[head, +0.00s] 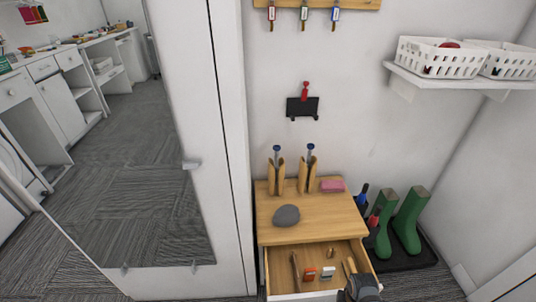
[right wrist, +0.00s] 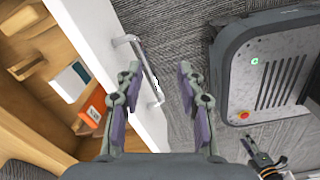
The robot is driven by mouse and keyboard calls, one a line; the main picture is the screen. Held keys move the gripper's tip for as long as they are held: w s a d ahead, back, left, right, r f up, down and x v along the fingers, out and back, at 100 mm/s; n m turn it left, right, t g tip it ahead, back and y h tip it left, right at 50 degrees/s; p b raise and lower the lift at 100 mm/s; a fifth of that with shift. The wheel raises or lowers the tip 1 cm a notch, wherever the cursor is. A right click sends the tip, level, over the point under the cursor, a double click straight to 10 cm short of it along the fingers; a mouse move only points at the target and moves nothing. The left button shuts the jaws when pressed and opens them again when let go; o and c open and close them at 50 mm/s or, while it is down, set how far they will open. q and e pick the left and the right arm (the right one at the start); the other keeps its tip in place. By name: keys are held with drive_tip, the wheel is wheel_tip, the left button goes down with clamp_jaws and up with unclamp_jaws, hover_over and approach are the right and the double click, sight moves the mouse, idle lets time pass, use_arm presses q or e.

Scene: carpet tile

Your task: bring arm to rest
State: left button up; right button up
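My right gripper (right wrist: 158,75) is open and empty in the right wrist view, its fingers wide apart. The bar handle (right wrist: 144,65) on the white drawer front (right wrist: 95,30) shows beyond and between the fingers, closer to the left one; I cannot tell whether they touch. In the head view the right arm's dark end (head: 360,288) is at the bottom, over the drawer's right front corner. The wooden drawer (head: 345,254) stands pulled open. A dark jointed part at the lower right of the right wrist view looks like my left gripper (right wrist: 265,158); its finger opening is unclear.
The drawer holds an orange box (head: 309,274), a white-and-teal box (head: 327,273) and wooden-handled items. A grey stone (head: 286,215), pink block (head: 332,186) and two wooden holders are on the cabinet top (head: 325,215). Green boots (head: 408,222) stand right. A mirrored door (head: 150,150) is left.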

drive_tip(key=s+d+f+m, duration=0.1)
drive_tip(key=s+f+m, duration=0.5)
drive_tip(key=s+f, duration=0.5)
drive_tip(key=s+d+f+m+t, duration=0.1)
drive_tip(key=s+f+m, duration=0.35)
drive_tip(key=s, duration=0.45)
drive_tip(key=s+f+m, duration=0.4)
drive_tip(key=s+f, duration=0.1)
drive_tip(key=s, duration=0.3)
use_arm(q)
wheel_tip(320, 180, up, 12)
drive_tip(key=s+p, duration=0.1)
drive_tip(key=p, duration=1.1)
drive_tip(key=shift+s+r, duration=0.2)
drive_tip(key=shift+s, duration=0.1)
use_arm(e)
wheel_tip(320, 180, up, 12)
drive_tip(key=shift+w+h, duration=0.2)
drive_tip(key=shift+h, duration=0.1)
